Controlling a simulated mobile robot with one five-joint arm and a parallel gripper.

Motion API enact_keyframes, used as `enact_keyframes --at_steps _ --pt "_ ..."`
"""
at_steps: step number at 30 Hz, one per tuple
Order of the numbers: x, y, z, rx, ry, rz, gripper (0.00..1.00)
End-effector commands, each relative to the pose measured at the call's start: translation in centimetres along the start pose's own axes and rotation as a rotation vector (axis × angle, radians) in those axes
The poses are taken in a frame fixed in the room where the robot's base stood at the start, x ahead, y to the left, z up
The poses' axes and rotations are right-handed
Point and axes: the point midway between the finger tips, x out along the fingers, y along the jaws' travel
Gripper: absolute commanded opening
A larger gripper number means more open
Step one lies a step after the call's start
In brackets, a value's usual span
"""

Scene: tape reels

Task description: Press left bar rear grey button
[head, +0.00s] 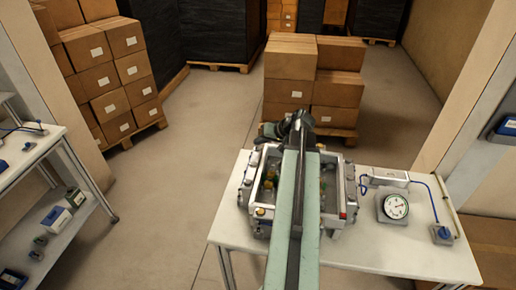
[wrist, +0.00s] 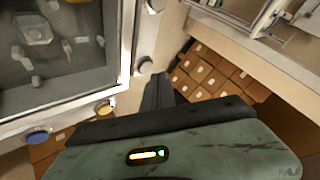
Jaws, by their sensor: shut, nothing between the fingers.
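A grey-framed device with a clear-topped tray (head: 246,190) stands on the white table, partly hidden behind my arm. In the wrist view its pale frame (wrist: 128,35) fills the upper left. Two grey round buttons, one (wrist: 145,66) nearer and one (wrist: 154,6) at the top edge, stick out from the frame's right side. A yellow button (wrist: 104,109) and a blue button (wrist: 38,137) sit along its lower side. My gripper (head: 298,120) is above the device's far edge in the head view. In the wrist view my gripper (wrist: 158,82) is shut and empty, apart from the nearer grey button.
The white table (head: 400,255) also bears a round gauge (head: 396,206) and a blue-cabled box (head: 442,234) on the right. Stacked cartons (head: 338,90) stand behind the table. Shelving (head: 50,150) is at the left, with clear floor (head: 165,205) between.

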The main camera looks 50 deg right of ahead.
Motion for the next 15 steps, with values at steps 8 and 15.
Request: enact_keyframes --at_steps 8,15 --pt "0.29 0.26 0.27 0.000 0.000 0.000 0.00" --pt "0.52 0.48 0.51 0.000 0.000 0.000 0.00"
